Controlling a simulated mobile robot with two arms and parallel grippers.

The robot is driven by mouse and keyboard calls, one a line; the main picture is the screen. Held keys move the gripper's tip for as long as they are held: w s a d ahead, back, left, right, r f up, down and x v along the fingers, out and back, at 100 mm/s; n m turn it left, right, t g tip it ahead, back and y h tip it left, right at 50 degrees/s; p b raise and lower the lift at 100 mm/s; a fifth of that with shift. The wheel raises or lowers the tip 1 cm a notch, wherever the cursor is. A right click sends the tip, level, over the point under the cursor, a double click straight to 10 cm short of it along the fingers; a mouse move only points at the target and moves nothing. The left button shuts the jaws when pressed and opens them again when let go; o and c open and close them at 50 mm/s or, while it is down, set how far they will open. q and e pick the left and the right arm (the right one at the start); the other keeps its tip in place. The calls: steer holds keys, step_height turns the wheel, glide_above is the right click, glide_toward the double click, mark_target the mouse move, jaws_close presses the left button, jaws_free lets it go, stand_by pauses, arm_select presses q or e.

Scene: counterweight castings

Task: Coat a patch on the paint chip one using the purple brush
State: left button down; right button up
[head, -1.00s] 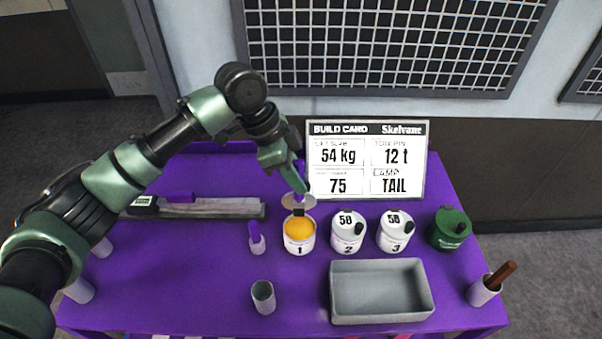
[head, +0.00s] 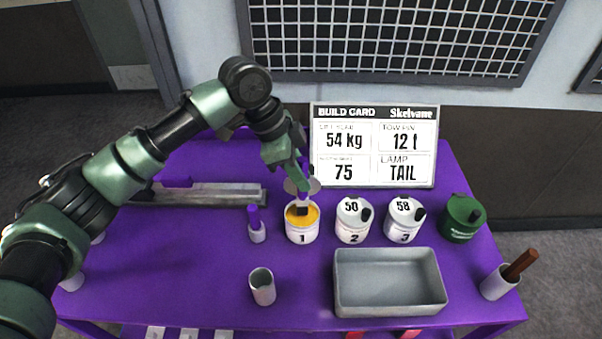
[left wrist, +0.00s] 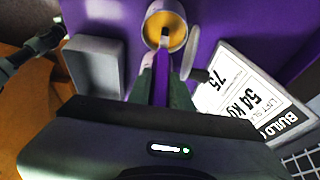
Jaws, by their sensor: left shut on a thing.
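My left gripper (head: 302,182) is shut on the purple brush, whose purple handle shows in the left wrist view (left wrist: 161,78). The brush points down into the open white can marked 1 (head: 302,233), which holds orange-yellow paint. Its dark tip (head: 302,211) is at the paint; I cannot tell how deep. The can's round lid stands raised behind it, partly hidden by the gripper. I cannot identify paint chip one; small pale cards (head: 155,332) show cut off at the bottom edge, below the purple table (head: 190,270). My right gripper is not in view.
White cans marked 2 (head: 353,222) and 3 (head: 403,222) and a green can (head: 462,222) stand right of can 1. A grey tray (head: 390,305), an empty-looking cup (head: 262,288) and a purple-topped holder (head: 256,232) are near. A build card (head: 374,146) stands behind.

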mark_target(304, 159)
arm_select(q)
steer(key=shift+f, duration=0.5)
stand_by(0.8)
steer(key=shift+s+f+p, duration=0.1)
steer(key=shift+f+p, duration=0.05)
steer(key=shift+p, duration=0.25)
stand_by(2.0)
step_height(304, 159, up, 7)
steer(key=p, duration=0.7)
steer(key=shift+p, duration=0.4)
stand_by(0.5)
